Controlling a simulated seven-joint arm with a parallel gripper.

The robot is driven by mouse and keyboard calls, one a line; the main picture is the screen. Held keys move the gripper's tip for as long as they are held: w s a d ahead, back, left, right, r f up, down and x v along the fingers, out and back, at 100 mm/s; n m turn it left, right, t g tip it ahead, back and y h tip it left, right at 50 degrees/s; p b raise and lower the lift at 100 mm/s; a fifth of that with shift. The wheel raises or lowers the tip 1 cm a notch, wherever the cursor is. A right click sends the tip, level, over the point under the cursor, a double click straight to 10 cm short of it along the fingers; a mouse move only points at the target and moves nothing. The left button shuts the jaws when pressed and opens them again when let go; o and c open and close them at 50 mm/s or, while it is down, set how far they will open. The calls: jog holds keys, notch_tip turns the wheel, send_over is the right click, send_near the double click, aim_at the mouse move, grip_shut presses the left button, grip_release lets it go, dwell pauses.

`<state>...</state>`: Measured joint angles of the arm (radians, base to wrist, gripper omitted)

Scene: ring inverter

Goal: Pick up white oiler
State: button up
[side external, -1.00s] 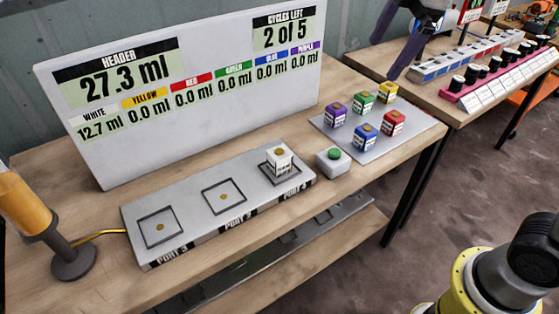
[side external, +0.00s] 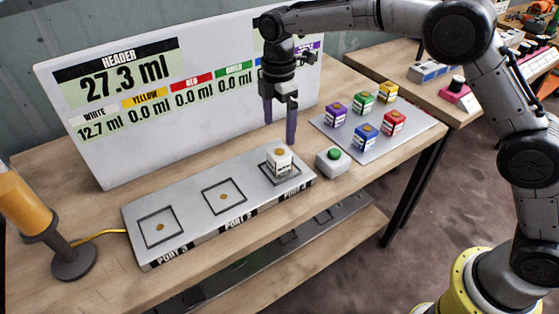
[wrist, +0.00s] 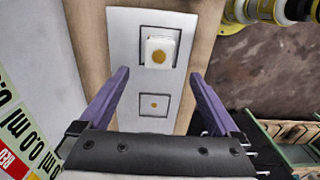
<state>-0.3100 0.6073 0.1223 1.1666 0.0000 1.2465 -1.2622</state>
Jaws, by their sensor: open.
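The white oiler (side external: 279,162), a small white block with an orange-brown round top, stands upright on the rightmost square of the grey port base (side external: 190,213). My gripper (side external: 280,132) is open and empty, its purple fingers pointing down just above and around the oiler's position. In the wrist view the oiler (wrist: 161,50) shows ahead of the gripper (wrist: 160,74), roughly centred between the fingers but farther up the picture. No finger appears to touch it.
A button box with a green button (side external: 333,161) sits right of the port base. A grey plate (side external: 410,140) holds several coloured oilers. The display board (side external: 110,150) stands close behind the gripper. An orange cylinder (side external: 22,205) stands at the left. Two port squares are empty.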

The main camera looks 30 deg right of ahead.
aim_at(279, 152)
notch_tip(279, 152, down, 10)
jog(key=shift+d, duration=0.15)
dwell(0.4)
jog(key=shift+w, duration=0.1)
jog(key=c, duration=1.4)
grip_shut()
jog(key=shift+r, duration=0.15)
